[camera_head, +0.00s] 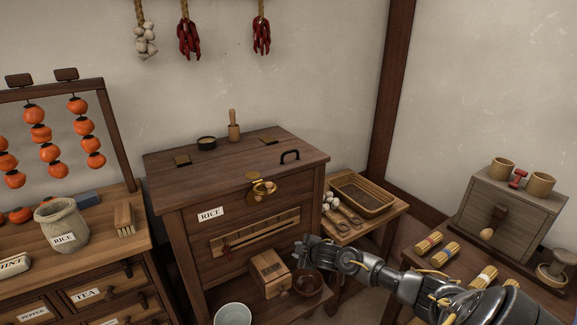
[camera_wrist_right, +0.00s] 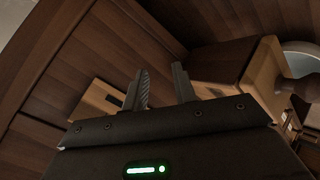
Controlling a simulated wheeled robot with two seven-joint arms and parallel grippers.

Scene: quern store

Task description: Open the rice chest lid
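The rice chest (camera_head: 243,215) is a dark wooden chest with a RICE label, and its lid (camera_head: 235,172) is shut. My right gripper (camera_head: 305,245) is low by the chest's right front, below and right of the latch. In the right wrist view its fingers (camera_wrist_right: 161,86) are apart with nothing between them, before wooden surfaces. My left gripper is not in view.
A wooden box (camera_head: 270,272), brown bowl (camera_head: 308,283) and white bowl (camera_head: 232,314) stand low in front. A basket (camera_head: 362,195) sits on the right-hand stand.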

